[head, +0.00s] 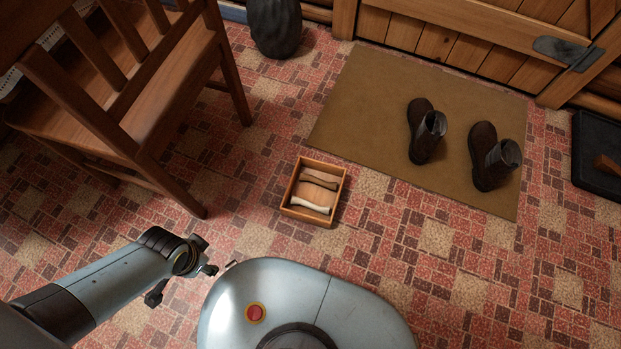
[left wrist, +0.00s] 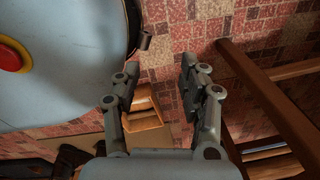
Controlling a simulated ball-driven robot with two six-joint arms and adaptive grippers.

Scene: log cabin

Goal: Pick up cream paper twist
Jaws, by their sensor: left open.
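A small wooden box (head: 288,198) sits on the floor ahead of my base. In it lie a cream paper twist (head: 310,207) at the near side, a tan piece behind it and a brown piece at the far side. My left gripper (head: 182,283) is open and empty, to the left of and nearer than the box. In the left wrist view, my left gripper (left wrist: 160,66) has its fingers spread apart. The box (left wrist: 143,122) shows beyond them, partly hidden by one finger; the cream twist cannot be made out there. My right gripper is not in view.
A wooden chair (head: 180,75) stands at the left, its legs near my left arm. A brown mat (head: 365,110) with two dark boots (head: 426,132) (head: 493,157) lies before a wooden door. A dark vase (head: 275,25) stands at the back. The tiled floor around the box is clear.

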